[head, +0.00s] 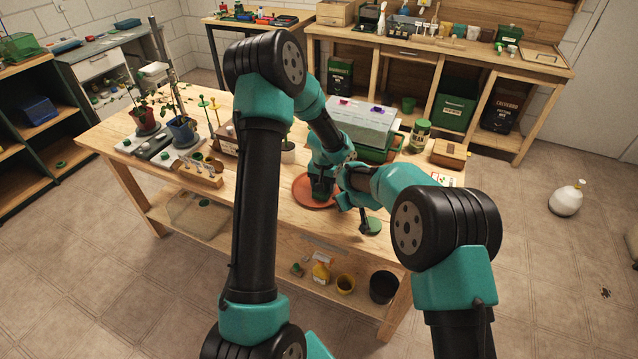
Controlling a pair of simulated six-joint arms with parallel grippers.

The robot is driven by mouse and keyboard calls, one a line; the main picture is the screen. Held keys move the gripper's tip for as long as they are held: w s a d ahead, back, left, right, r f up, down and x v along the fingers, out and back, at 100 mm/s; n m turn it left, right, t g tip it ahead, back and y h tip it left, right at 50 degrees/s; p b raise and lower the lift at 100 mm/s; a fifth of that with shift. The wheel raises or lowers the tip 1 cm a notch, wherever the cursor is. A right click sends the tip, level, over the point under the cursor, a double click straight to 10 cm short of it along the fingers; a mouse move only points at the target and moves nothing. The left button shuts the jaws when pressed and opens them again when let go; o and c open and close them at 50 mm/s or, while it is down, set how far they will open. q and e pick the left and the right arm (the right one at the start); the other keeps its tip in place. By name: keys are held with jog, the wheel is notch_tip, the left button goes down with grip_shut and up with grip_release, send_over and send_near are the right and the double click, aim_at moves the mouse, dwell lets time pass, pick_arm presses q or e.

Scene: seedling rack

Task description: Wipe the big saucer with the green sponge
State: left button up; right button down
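The big saucer (301,194) is a round terracotta-red dish on the wooden bench, partly covered by my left gripper. My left gripper (321,190) points down over the saucer. A dark green shape shows at its fingertips; it is too small to tell whether this is the green sponge between the fingers or the gripper itself.
A clear-lidded propagator box (362,122) stands behind the saucer, with a green tin (419,136) and a wooden box (449,153) to its right. Potted plants (183,131) and a wooden rack (200,174) stand at the left. Bare bench lies left of the saucer.

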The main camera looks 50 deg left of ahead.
pick_arm(q)
jog(key=shift+w+d, duration=0.3)
jog(key=shift+d, duration=0.35)
jog(key=shift+r, duration=0.1)
jog(key=shift+r, duration=3.45)
pick_arm(e)
jog(key=shift+r, duration=3.05)
jog(key=v, duration=1.2)
